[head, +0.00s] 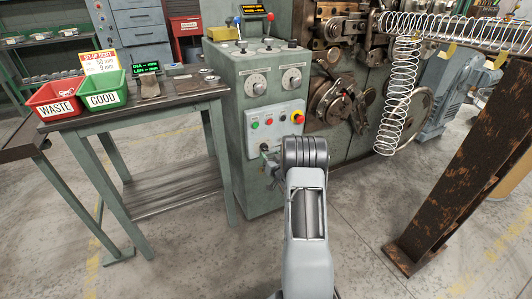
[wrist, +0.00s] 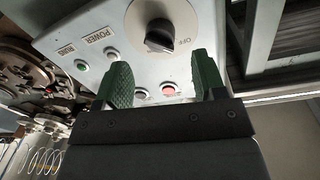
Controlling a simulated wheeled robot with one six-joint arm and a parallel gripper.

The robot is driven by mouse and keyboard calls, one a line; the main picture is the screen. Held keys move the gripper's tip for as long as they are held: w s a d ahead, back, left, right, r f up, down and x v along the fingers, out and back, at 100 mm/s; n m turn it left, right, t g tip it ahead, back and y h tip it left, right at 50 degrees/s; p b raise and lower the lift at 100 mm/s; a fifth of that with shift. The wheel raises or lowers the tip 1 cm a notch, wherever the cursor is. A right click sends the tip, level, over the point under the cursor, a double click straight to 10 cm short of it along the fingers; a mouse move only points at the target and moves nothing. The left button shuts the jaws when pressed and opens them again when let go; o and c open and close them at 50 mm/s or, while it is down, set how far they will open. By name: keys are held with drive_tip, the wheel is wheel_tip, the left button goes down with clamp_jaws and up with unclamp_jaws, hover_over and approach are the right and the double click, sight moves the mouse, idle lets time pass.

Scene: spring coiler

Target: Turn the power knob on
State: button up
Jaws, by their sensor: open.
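The power knob (wrist: 160,36) is a black grip on a round grey dial plate in the upper middle of the wrist view. A short label, hard to read, is printed on the dial to its right. A "POWER" label (wrist: 97,36) is on the pale panel (wrist: 75,24) to the left. My gripper (wrist: 157,60) is open and empty, its two green pads apart. The knob lies beyond the fingertips, roughly between them in the picture; I see no contact. In the head view my arm hides most of my gripper at the lower panel.
The green control cabinet (head: 262,190) carries a button panel (head: 276,125) and two dials above. At left a table (head: 150,103) holds red and green bins. Coiler parts and springs are at right, with a rusty beam (head: 455,160). Clear floor lies around the arm.

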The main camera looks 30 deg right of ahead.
sight(266, 150)
drive_tip(key=shift+b+x, duration=0.4)
drive_tip(key=shift+x, duration=2.15)
drive_tip(key=shift+c, duration=0.4)
drive_tip(key=c, duration=0.8)
